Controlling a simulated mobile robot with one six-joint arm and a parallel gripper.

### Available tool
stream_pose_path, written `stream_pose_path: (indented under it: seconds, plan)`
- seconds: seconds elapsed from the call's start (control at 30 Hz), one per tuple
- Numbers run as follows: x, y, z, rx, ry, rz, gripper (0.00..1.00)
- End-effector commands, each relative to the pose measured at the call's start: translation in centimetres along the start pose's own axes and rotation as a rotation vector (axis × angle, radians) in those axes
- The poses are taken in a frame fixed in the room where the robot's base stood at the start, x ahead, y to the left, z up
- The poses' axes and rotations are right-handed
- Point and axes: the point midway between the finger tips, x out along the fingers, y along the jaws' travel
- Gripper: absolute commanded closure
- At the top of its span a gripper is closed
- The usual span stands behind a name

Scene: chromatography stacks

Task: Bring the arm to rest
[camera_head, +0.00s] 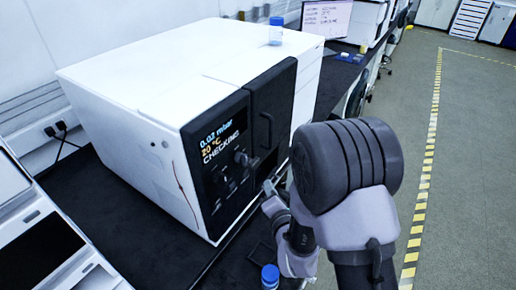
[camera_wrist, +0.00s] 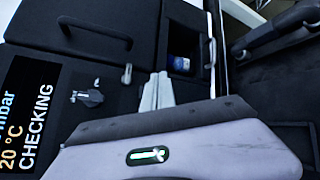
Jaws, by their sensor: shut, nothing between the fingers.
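My arm's large dark joint and grey links stand at the right of the head view, in front of the white instrument (camera_head: 130,75). My gripper (camera_head: 268,187) is close to the instrument's dark front panel, beside the recess under the door. In the wrist view my gripper's (camera_wrist: 158,78) two pale fingers lie together, shut and empty. They point toward the front panel (camera_wrist: 110,70). A small blue-and-white item (camera_wrist: 181,63) sits in the recess beyond the fingertips, apart from them. My arm hides part of the instrument's lower front.
The display (camera_head: 220,140) reads 0.02 mbar, 20 °C, CHECKING. One blue-capped bottle (camera_head: 276,31) stands on the instrument; another (camera_head: 270,276) stands near the bench front, close to my wrist. Other white equipment (camera_head: 40,240) stands at left. Open floor (camera_head: 470,170) lies at right.

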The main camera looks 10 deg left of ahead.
Motion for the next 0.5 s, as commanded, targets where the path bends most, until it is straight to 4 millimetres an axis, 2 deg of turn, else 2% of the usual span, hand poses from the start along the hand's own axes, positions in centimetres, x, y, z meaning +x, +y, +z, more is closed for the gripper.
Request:
stream_pose_path:
  seconds: [0.07, 0.13, 0.17, 0.27, 0.3, 0.37, 0.4, 0.47, 0.5]
  plan:
    - [0.0, 0.0, 0.1, 0.007, -0.002, -0.002, 1.00]
    - [-0.1, 0.4, 1.7, 0.086, -0.020, -0.026, 1.00]
    - [-0.3, 0.6, 3.0, 0.158, -0.036, -0.049, 1.00]
    - [-2.4, 1.6, 8.9, 0.562, -0.119, -0.163, 1.00]
    - [-4.1, 1.8, 11.2, 0.764, -0.162, -0.218, 1.00]
    - [-7.4, 2.2, 13.8, 1.067, -0.234, -0.295, 1.00]
    - [-10.0, 2.4, 15.0, 1.265, -0.287, -0.342, 1.00]
    - [-14.4, 2.7, 16.1, 1.555, -0.378, -0.408, 1.00]
    - [-17.5, 3.0, 16.3, 1.741, -0.446, -0.447, 1.00]
